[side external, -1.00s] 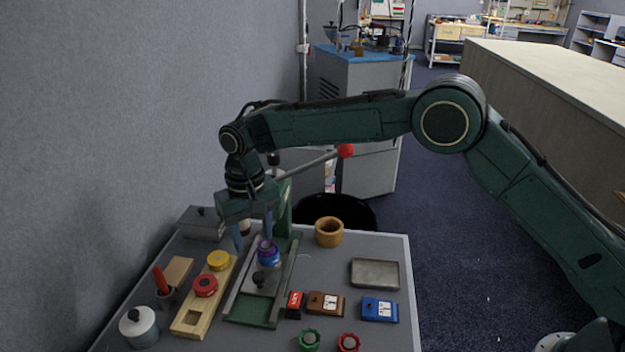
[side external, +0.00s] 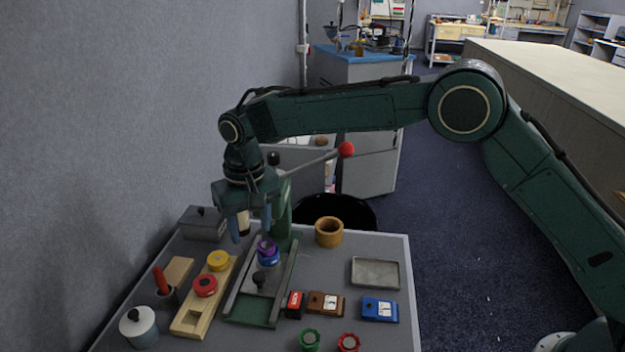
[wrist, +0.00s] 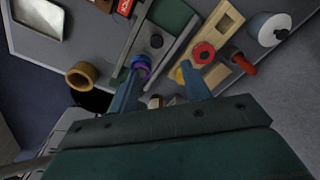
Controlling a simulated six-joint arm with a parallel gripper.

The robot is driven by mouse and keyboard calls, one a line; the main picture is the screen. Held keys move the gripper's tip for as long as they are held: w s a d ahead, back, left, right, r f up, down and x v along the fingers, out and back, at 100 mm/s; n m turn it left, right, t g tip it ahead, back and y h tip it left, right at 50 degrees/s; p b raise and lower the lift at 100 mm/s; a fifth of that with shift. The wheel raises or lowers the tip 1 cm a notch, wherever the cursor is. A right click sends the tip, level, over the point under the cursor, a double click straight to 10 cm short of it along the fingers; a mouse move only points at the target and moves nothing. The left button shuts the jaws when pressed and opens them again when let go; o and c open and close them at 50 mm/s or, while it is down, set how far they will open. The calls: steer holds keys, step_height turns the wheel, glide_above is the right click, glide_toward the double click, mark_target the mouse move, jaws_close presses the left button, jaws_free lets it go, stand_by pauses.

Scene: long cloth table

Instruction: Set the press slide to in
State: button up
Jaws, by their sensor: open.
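The press (side external: 281,205) is a green frame with a lever ending in a red ball (side external: 346,149). Its slide (side external: 259,283) is a grey plate with a black knob (side external: 260,278), lying between two rails over a green bed (side external: 254,312). A blue and purple round piece (side external: 268,252) sits at the slide's press end; it also shows in the wrist view (wrist: 141,66). The knob shows in the wrist view (wrist: 156,41). My gripper (side external: 250,238) is open and empty, pointing down beside the press. Its left finger in the wrist view overlaps the purple piece; contact is unclear.
A wooden board (side external: 190,321) with red (side external: 205,286) and yellow (side external: 218,260) rings lies left of the rails. A wooden cup (side external: 329,232), grey tray (side external: 375,273) and several small boxes and knobs are on the right. A lidded grey box (side external: 202,224) stands behind.

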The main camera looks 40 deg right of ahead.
mark_target(259, 274)
steer(key=shift+s+d+f+t, duration=0.1)
steer(key=shift+s+f+t, duration=0.05)
steer(key=shift+s+t, duration=0.65)
steer(key=shift+s+d+f+t, duration=0.1)
steer(key=shift+s+t, duration=0.45)
steer(key=shift+s, duration=0.4)
steer(key=shift+s+d+f+t, duration=0.1)
steer(key=shift+s+f+t, duration=0.05)
steer(key=shift+s+t, duration=0.65)
steer(key=shift+f, duration=0.15)
steer(key=shift+s+x, duration=0.2)
steer(key=shift+x, duration=6.55)
steer(key=shift+d, duration=0.1)
steer(key=shift+c, duration=0.2)
steer(key=shift+g, duration=0.25)
jaws_close()
steer(key=shift+d, duration=0.1)
